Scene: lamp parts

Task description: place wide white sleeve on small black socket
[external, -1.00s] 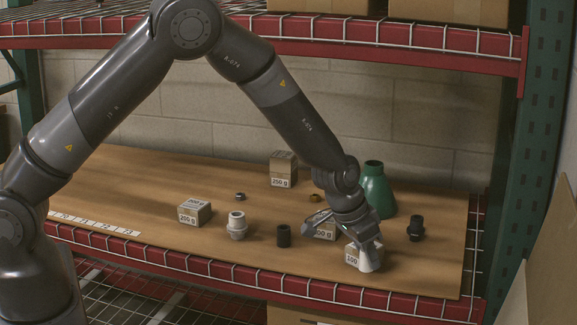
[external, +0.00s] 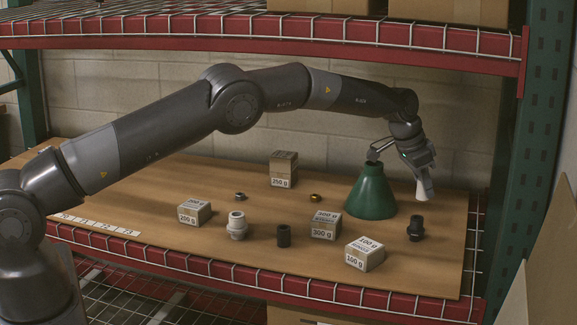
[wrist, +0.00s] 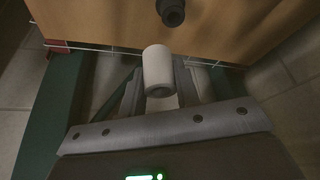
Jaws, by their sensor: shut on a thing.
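The wide white sleeve (external: 425,190) is in my gripper (external: 422,172), held in the air behind and slightly right of the black socket. My gripper is shut on it. In the wrist view the white sleeve (wrist: 157,66) shows between the fingers with its round open end facing the camera. The small black socket (external: 415,229), a dark flanged piece, stands upright on the board at the right. It also shows at the top of the wrist view (wrist: 171,11), apart from the sleeve.
A green cone shade (external: 371,195) stands left of my gripper. A plain black cylinder (external: 284,236), a white socket-like piece (external: 237,226), two small rings and several weight boxes (external: 364,255) stand on the wooden board (external: 140,195). The upper shelf (external: 400,35) is overhead.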

